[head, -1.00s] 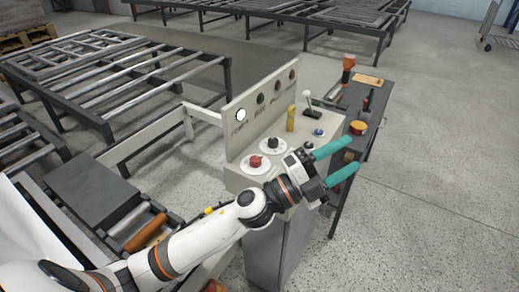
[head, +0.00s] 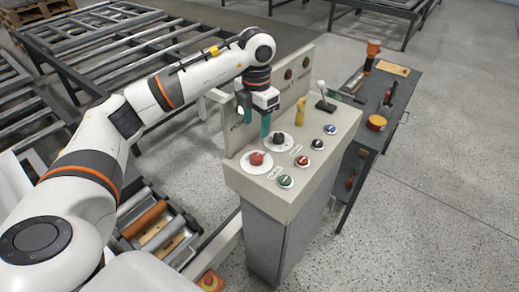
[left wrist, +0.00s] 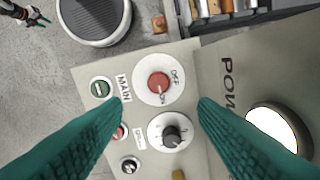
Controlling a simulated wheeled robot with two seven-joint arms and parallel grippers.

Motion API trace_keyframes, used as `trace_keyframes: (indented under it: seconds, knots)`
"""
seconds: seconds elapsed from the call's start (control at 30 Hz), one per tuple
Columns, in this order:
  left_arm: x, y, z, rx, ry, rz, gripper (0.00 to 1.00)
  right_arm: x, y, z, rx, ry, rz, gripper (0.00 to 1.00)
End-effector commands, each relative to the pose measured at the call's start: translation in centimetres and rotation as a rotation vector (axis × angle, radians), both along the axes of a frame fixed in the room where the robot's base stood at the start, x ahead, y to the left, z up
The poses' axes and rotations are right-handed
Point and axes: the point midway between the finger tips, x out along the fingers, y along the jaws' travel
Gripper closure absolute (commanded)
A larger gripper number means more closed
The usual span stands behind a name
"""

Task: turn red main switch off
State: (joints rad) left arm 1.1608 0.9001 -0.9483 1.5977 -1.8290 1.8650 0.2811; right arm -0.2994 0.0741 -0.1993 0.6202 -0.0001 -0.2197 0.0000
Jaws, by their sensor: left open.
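The red main switch (head: 256,159) is a round red knob on a white disc at the left part of the control box top. In the left wrist view the red knob (left wrist: 158,85) shows between my fingers, with OFF and ON on its disc and a MAIN label beside it. My left gripper (head: 256,122) points down above the box top, behind the knob in the head view. It is open and empty, apart from the knob. My right gripper (left wrist: 37,18) shows small at the top left corner of the left wrist view; its opening is too small to judge.
A black dial (head: 278,140) on a white disc sits beside the red switch. Green (head: 286,181), red and other small buttons line the front. The upright back panel (head: 297,88) rises close behind my gripper.

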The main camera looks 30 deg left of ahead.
Motion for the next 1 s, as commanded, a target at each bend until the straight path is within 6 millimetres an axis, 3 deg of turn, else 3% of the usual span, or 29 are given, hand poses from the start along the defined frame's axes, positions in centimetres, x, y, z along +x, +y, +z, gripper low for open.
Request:
trace_keyframes:
  seconds: [0.5, 0.7, 1.0]
  knots:
    - [-0.1, -0.1, -9.3, -0.004, 0.004, -0.003, 0.46, -0.4, -0.6, 2.6, -0.008, 0.007, 0.003, 0.64]
    - [-0.1, -0.2, -11.1, -0.004, 0.002, -0.003, 0.46, -0.3, -0.6, 2.9, -0.008, 0.006, 0.003, 0.64]
    - [0.0, -0.2, -11.3, -0.005, 0.001, -0.004, 0.46, -0.1, -0.5, 2.9, -0.007, 0.002, 0.003, 0.64]
